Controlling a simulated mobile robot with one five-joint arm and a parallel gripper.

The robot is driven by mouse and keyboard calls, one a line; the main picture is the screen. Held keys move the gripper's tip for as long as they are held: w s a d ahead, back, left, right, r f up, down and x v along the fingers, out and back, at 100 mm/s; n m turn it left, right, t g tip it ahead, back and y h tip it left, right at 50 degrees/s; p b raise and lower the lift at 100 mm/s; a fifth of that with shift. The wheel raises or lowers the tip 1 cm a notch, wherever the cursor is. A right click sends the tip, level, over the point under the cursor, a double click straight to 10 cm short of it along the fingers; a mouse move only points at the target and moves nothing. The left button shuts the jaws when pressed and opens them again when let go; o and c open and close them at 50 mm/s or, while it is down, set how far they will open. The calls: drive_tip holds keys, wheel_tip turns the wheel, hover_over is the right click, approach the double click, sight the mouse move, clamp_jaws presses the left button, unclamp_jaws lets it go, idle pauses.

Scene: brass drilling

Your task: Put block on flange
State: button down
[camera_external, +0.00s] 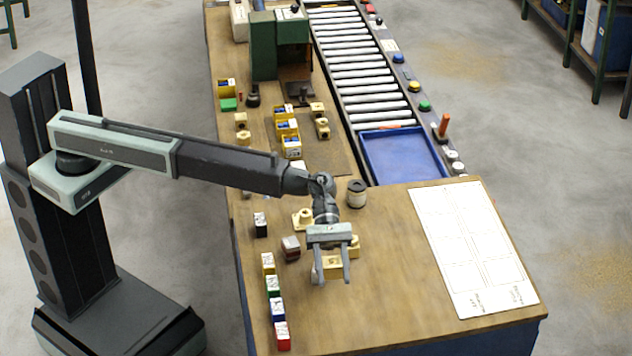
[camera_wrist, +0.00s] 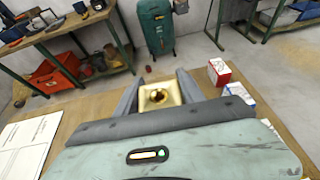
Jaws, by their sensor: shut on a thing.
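My gripper (camera_external: 332,279) is low over the front of the wooden bench. Its two fingers stand on either side of a brass piece (camera_external: 331,262), partly hidden by the gripper in the outside view. In the wrist view, my gripper (camera_wrist: 157,88) is closed around this brass piece (camera_wrist: 159,94), which has a square body and a round raised bore. Whether it touches the bench is unclear. Another brass flange (camera_external: 303,218) lies behind the gripper. A row of labelled blocks stands to the left: black (camera_external: 260,225), yellow (camera_external: 267,263), green (camera_external: 273,286), blue (camera_external: 277,309) and red (camera_external: 282,336).
A dark red and white block (camera_external: 290,248) is close left of my gripper. A round canister (camera_external: 356,193) stands behind it. A white sheet (camera_external: 473,248) lies at right. A blue tray (camera_external: 402,155) and roller conveyor (camera_external: 362,80) are farther back. The front bench surface (camera_external: 395,310) is clear.

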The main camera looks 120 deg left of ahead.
drive_tip(key=s+a+r+n+t+y+p, duration=0.2)
drive_tip(key=s+a+n+t+y, duration=0.15)
drive_tip(key=s+a, duration=1.35)
drive_tip(key=n+y, duration=0.2)
hover_over(306, 218)
drive_tip(key=w, duration=0.1)
drive_tip(key=f+b, duration=0.8)
drive_tip(key=shift+w+a+f, duration=0.1)
drive_tip(key=shift+w+a, duration=0.1)
drive_tip(key=shift+r, duration=0.25)
drive_tip(key=shift+f, duration=0.2)
drive_tip(key=c, duration=0.7)
unclamp_jaws()
drive_tip(key=shift+r, duration=0.1)
